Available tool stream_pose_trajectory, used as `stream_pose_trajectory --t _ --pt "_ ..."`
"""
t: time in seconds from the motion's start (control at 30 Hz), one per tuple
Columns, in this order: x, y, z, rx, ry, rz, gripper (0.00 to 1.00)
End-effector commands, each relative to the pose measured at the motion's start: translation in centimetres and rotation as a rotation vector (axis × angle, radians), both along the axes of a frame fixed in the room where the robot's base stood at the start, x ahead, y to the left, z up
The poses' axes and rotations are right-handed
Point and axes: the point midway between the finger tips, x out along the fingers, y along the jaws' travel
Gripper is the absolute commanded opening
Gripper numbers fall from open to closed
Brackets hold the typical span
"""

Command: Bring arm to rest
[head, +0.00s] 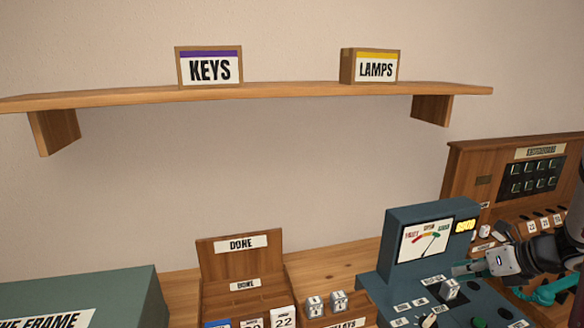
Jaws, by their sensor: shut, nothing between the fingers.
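My gripper (462,269) is at the lower right in the head view, with my dark arm coming in from the right edge. It is shut and empty, pointing left. It shows in front of the teal test meter (396,217), just below the dial face and above its controls. I cannot tell whether it touches the meter.
A wooden shelf (290,93) on the wall holds the KEYS box (209,68) and LAMPS box (369,67). Below are the DONE rack (240,262), a green box (90,290) and a wooden switchboard (470,165). The wall between is clear.

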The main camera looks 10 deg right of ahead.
Motion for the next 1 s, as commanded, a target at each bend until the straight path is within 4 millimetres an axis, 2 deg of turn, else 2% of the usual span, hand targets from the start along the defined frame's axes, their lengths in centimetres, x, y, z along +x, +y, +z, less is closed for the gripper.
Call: stream_pose_trajectory --t 0.03,0.13,0.23,0.4,0.5,0.7,0.83,1.0 --pt "0.6 3.0 2.3 -0.072 -0.026 0.135 0.00" --pt "0.6 8.2 5.3 -0.217 -0.070 0.402 0.00" --pt "-0.2 13.1 7.9 -0.363 -0.119 0.665 0.00" --pt "-3.1 20.2 11.4 -0.620 -0.214 1.108 0.00" --pt "-5.5 23.5 12.9 -0.777 -0.272 1.363 0.00" --pt "-10.6 28.0 15.0 -1.108 -0.385 1.865 0.00" --pt "-13.9 29.5 15.9 -1.335 -0.444 2.176 0.00" --pt "-17.0 30.0 16.7 -1.596 -0.480 2.506 0.00"
